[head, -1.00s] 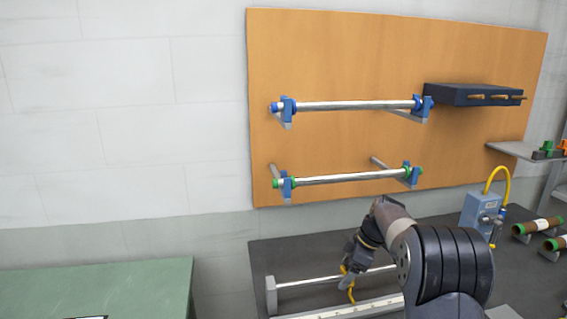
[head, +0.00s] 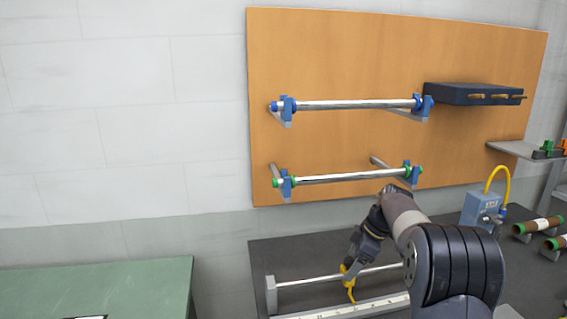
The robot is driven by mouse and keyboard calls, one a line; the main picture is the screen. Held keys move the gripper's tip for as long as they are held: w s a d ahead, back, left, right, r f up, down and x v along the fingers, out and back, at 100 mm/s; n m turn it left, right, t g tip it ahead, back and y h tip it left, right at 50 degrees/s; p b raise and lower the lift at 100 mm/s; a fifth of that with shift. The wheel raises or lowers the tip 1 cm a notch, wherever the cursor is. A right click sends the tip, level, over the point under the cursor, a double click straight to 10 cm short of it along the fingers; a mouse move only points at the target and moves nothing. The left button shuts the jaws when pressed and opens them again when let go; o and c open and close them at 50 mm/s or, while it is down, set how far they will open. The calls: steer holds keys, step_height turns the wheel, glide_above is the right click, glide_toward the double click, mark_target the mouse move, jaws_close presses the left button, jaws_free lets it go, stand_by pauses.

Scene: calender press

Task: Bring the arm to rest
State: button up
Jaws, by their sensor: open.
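My gripper (head: 347,284) hangs at the end of my dark arm, over the dark bench and in front of a thin steel bar (head: 310,280). Its yellow-tipped fingers point down and look empty. My arm hides the right part of the bench. Two steel rollers are held in blue brackets on the orange wall board (head: 340,60). The upper roller (head: 355,105) has blue ends. The lower roller (head: 350,179) has green ends, and my forearm is just below its right end.
A dark block (head: 470,95) sticks out at the board's upper right. A grey shelf (head: 512,150) is below it. A light-blue box (head: 478,207) with a yellow hose stands behind my arm. Brown rolls (head: 537,226) lie at right. A green table (head: 100,285) is at left.

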mark_target(348, 268)
steer(key=w+v, duration=0.1)
steer(key=v, duration=0.6)
steer(key=x, duration=0.6)
steer(key=s+x, duration=0.1)
steer(key=x, duration=0.3)
steer(key=shift+s, duration=0.1)
steer(key=s+a, duration=0.1)
steer(key=a, duration=0.3)
steer(key=a+b, duration=0.1)
steer(key=a, duration=0.4)
steer(key=s+a, duration=0.1)
steer(key=a, duration=0.4)
steer(key=shift+s, duration=0.35)
steer(key=shift+r, duration=0.1)
